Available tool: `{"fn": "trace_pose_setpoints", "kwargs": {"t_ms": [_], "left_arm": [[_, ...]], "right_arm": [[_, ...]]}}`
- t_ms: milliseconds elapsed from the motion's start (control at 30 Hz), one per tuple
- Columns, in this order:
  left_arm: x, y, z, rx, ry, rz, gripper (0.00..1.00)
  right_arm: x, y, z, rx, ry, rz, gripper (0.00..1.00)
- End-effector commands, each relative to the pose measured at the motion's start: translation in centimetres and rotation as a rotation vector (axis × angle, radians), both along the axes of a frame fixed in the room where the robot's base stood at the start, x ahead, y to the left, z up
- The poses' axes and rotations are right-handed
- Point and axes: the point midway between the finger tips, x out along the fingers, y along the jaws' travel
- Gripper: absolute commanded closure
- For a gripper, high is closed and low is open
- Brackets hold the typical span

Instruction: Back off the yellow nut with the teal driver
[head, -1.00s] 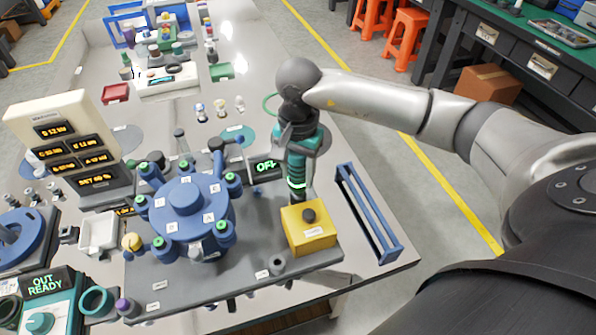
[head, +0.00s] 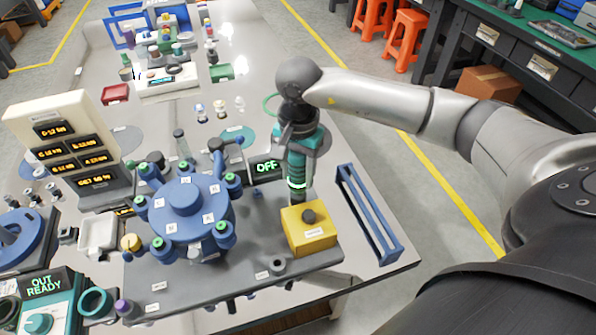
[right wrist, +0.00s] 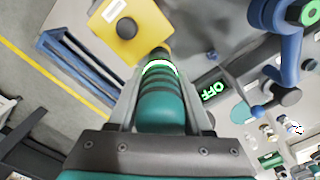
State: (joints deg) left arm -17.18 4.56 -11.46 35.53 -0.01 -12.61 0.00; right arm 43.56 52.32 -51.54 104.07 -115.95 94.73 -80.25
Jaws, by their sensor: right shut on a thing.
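The yellow nut (head: 131,242) sits at the left front of the blue hub (head: 184,203), which has several other nuts, green-topped, around it. The teal driver (head: 297,170) is upright behind the yellow box, with a lit green ring low on its body. My right gripper (head: 299,145) is shut on the driver; the right wrist view also shows the driver (right wrist: 161,100) between the fingers (right wrist: 160,112). The driver's lower tip is partly hidden, so I cannot tell whether it touches the base. The driver is well to the right of the yellow nut. My left gripper is out of view.
A yellow box (head: 309,228) with a black button stands in front of the driver. A display reading OFF (head: 266,166) is left of it. A blue rack (head: 368,215) lies to the right. A cream panel of readouts (head: 66,140) stands at the left.

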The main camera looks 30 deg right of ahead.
Motion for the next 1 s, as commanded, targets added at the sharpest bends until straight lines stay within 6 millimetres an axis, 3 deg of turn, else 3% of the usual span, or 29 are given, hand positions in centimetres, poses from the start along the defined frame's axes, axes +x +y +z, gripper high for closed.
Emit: {"fn": "trace_pose_setpoints", "kwargs": {"t_ms": [333, 1000], "left_arm": [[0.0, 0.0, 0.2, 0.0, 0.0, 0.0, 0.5], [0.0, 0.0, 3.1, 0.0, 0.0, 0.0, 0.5]], "right_arm": [[-0.1, 0.0, 0.3, -0.001, 0.005, 0.0, 1.0], [0.0, 0.0, 5.0, 0.0, -0.002, 0.0, 1.0]]}}
